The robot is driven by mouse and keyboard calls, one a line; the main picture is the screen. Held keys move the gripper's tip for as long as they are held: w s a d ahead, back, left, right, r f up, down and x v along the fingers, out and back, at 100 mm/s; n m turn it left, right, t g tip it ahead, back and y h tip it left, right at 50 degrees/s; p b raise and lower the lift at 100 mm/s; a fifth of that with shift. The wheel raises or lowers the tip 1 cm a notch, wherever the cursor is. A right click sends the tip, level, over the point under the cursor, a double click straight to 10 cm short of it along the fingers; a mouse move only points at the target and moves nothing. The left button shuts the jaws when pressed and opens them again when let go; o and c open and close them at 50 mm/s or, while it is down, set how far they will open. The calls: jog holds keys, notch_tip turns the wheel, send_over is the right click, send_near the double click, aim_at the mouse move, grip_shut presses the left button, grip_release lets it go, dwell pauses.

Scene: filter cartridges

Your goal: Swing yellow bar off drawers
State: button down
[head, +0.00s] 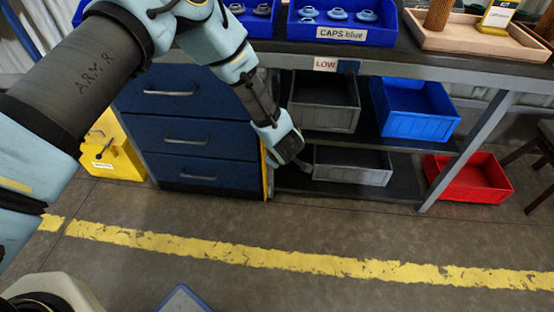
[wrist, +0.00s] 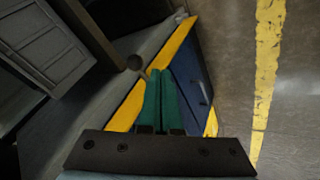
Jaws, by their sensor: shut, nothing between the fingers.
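The blue drawer unit (head: 215,133) stands under the bench with its three drawers shut. The yellow bar (head: 264,172) shows as a thin upright strip at the drawers' right edge; the drawer fronts and handles look uncovered. In the wrist view the yellow bar (wrist: 178,42) runs slanting beside the blue drawers (wrist: 192,72), partly hidden behind my fingers. My gripper (head: 298,160) is just right of the bar in the head view. In the wrist view its green fingers (wrist: 161,72) are together and empty, overlapping the bar; I cannot tell whether they touch it.
Grey bins (head: 325,105) and a blue bin (head: 415,108) sit on the shelves right of my gripper. A red bin (head: 468,180) is on the floor at right. A yellow box (head: 112,150) stands left of the drawers.

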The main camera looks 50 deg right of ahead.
jog(key=v, duration=0.7)
jog(key=shift+s+d, duration=0.25)
jog(key=shift+d, duration=0.05)
